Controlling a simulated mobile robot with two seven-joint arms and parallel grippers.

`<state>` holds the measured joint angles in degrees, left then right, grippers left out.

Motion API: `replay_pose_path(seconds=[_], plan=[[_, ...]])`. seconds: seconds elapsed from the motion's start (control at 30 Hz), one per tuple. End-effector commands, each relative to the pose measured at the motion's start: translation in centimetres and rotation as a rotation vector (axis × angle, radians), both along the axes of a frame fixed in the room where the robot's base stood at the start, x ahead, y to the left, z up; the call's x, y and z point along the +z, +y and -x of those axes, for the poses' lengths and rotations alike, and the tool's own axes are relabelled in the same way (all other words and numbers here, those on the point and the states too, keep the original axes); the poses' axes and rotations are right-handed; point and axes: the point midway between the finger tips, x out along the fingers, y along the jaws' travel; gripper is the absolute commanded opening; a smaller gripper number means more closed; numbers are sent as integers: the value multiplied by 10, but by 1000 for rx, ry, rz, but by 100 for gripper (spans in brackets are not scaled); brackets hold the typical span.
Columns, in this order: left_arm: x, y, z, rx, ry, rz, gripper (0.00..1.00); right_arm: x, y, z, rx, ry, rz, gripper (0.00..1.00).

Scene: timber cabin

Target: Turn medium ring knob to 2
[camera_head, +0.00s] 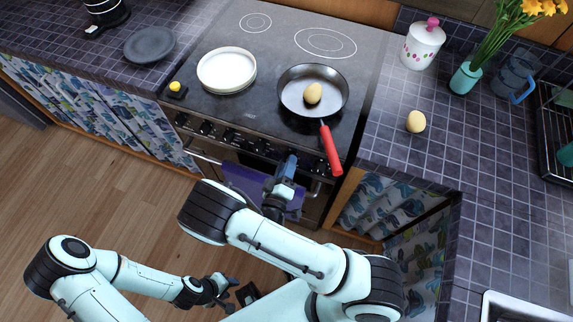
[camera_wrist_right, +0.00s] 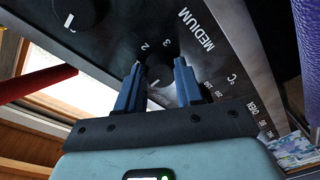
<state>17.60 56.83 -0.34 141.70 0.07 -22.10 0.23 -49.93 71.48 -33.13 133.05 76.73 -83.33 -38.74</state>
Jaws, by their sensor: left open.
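The medium ring knob (camera_wrist_right: 157,72) is a small dark round knob on the black stove front, beside the white "MEDIUM" label and the numbers 2 and 3. In the right wrist view, the two blue-grey fingers of my right gripper (camera_wrist_right: 158,62) stand on either side of it. Whether they press on it is unclear. In the head view, my right gripper (camera_head: 288,162) is at the stove's front panel, and hides this knob. My left gripper (camera_head: 229,292) is open and empty, low over the wooden floor, away from the stove.
The frying pan (camera_head: 297,101) holds a yellowish round item, and its red handle (camera_head: 331,150) juts over the stove's front edge, close right of my right gripper. White plates (camera_head: 227,70) sit on the hob (camera_head: 270,50). Another knob (camera_wrist_right: 72,12) is left in the wrist view.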

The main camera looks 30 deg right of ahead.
Motion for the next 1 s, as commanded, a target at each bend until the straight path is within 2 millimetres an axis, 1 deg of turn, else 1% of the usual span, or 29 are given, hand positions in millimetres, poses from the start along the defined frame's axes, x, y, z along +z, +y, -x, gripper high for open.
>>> replay_pose_path(seconds=[0.27, 0.47, 1.0], plan=[[-6, 0, 4, 0, 4, 0, 43, -1, 0, 0, 0, -33, -29, 6], [-21, 0, 11, 0, 12, 0, 43, -3, 1, 1, 1, -118, -102, 6], [-69, 0, 29, 0, 33, 0, 43, -5, 2, -1, 2, -496, -425, 6]])
